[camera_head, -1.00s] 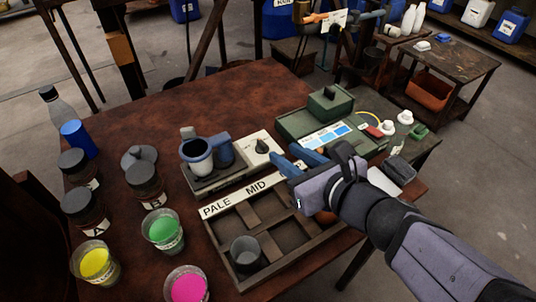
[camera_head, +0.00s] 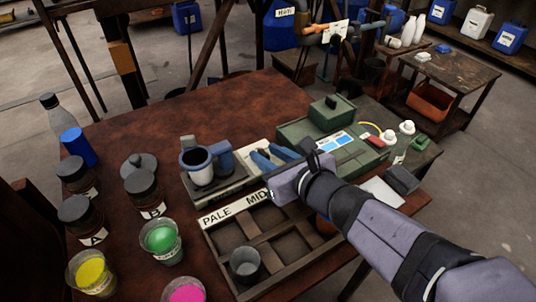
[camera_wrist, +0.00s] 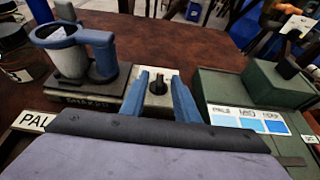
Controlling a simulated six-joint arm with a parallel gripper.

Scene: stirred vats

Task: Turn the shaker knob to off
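The shaker (camera_head: 208,190) is a dark low platform on the table, carrying a blue-rimmed cup; it also shows in the wrist view (camera_wrist: 85,103). Its pale control panel (camera_wrist: 157,100) is on the right, with a small dark knob (camera_wrist: 157,83). My gripper (camera_head: 267,152) reaches over the panel from the right. In the wrist view my gripper (camera_wrist: 159,78) is open, with one blue finger on each side of the knob. I cannot tell whether the fingers touch it. The knob is hidden behind the fingers in the head view, and its pointer direction is not clear.
A compartment tray (camera_head: 225,235) marked PALE and MID lies in front, holding a grey cup (camera_head: 245,264). A green box (camera_head: 325,118) with a colour card (camera_wrist: 248,120) stands right of the shaker. Jars and dye cups stand left. The table's back is clear.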

